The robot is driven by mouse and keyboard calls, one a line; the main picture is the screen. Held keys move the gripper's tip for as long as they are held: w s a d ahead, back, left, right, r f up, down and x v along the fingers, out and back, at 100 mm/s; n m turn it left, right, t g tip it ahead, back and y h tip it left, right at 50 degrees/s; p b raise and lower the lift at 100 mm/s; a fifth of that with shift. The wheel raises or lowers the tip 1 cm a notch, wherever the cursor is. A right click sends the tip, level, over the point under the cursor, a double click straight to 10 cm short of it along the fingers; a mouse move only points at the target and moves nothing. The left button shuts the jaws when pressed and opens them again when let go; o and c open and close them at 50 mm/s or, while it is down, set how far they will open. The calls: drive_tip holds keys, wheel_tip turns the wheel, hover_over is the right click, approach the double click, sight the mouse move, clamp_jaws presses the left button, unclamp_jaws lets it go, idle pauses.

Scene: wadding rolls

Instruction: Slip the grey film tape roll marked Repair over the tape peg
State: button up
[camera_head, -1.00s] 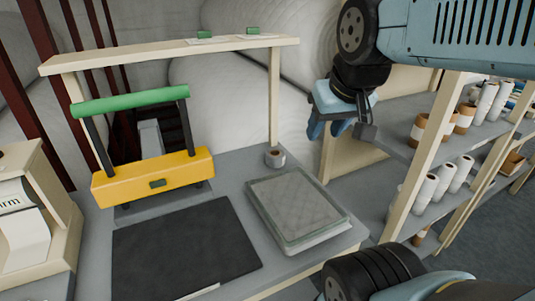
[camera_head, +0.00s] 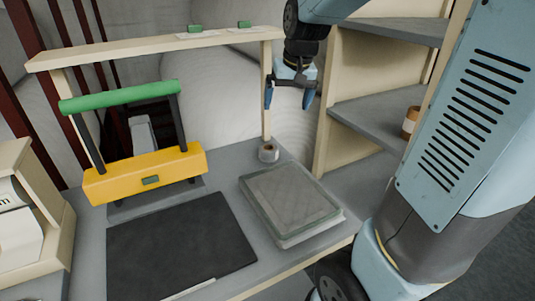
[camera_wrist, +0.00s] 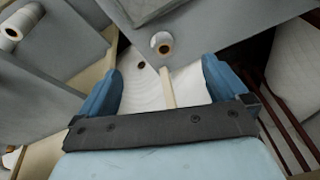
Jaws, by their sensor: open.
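A small pale grey roll with a brown core (camera_head: 268,152) sits at the back right of the bench, beside the foot of the wooden post. It also shows in the wrist view (camera_wrist: 162,44), past my fingers, with its open bore visible. I cannot read a Repair mark on it. My gripper (camera_head: 288,98) is open and empty, above and a little right of this roll. Its two blue fingers are spread in the wrist view (camera_wrist: 160,78). I cannot make out a tape peg for certain.
A yellow tool with a green handle (camera_head: 145,176) and a dark mat (camera_head: 180,245) lie on the bench. A clear-topped tray (camera_head: 290,200) is at right. The wooden post (camera_head: 266,100) stands close to my gripper. Shelves (camera_head: 375,115) with a brown roll (camera_head: 410,122) stand at right.

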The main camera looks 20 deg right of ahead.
drive_tip(key=g+h, duration=0.1)
drive_tip(key=g, duration=0.1)
approach(268, 148)
drive_tip(key=shift+m, duration=0.4)
drive_tip(key=f, duration=0.2)
drive_tip(key=s+f, duration=0.1)
drive_tip(key=f, duration=0.1)
drive_tip(key=shift+d, duration=0.15)
drive_tip(key=shift+w+f, duration=0.2)
drive_tip(key=shift+f, duration=2.4)
drive_tip(key=shift+a, duration=0.2)
drive_tip(key=shift+r, duration=0.1)
drive_tip(key=c, duration=1.1)
